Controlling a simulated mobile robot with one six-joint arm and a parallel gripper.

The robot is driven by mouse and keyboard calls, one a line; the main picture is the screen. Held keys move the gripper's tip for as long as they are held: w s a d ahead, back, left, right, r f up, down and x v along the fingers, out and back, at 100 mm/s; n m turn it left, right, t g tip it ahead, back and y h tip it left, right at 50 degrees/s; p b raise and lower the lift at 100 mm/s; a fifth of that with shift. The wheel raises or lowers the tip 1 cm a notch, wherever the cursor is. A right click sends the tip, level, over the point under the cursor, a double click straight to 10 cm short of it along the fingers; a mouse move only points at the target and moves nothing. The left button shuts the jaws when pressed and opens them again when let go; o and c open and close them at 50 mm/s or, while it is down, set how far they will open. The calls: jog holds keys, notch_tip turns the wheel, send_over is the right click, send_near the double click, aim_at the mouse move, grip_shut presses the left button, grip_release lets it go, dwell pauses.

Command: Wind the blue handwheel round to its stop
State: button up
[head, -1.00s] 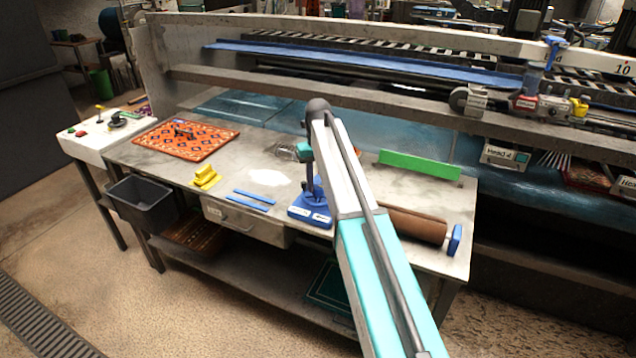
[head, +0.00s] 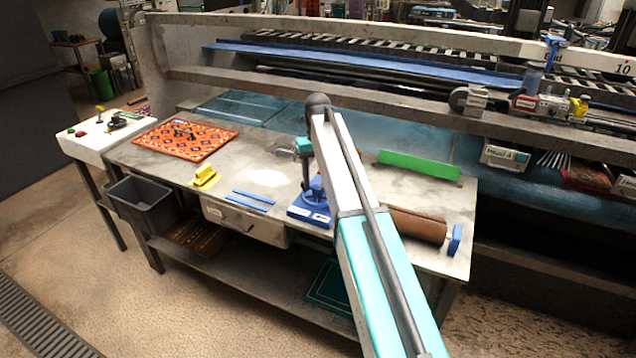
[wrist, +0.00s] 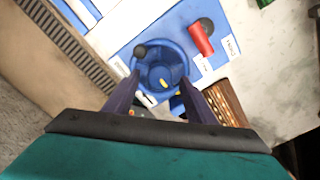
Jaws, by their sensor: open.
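The blue handwheel (wrist: 168,60) shows in the wrist view as a round blue dish with a dark knob (wrist: 141,50) at its upper left rim and a small yellow mark inside. It sits on a blue base plate with white labels (head: 308,214), near the table's front edge. In the head view the handwheel (head: 317,186) is partly hidden by my arm. My gripper (wrist: 160,80) is open, its two dark fingers apart over the near side of the wheel. Nothing is held between them. Whether the fingertips touch the wheel I cannot tell.
A brown roller (head: 415,225) lies to the right, and a green strip (head: 420,165) stands behind. Blue strips (head: 250,199) and a yellow block (head: 205,176) lie to the left.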

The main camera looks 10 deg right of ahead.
aim_at(318, 185)
notch_tip(318, 185, up, 12)
jog(key=b, duration=0.2)
jog(key=shift+r+b, duration=0.15)
jog(key=shift+b, duration=0.2)
dwell(0.4)
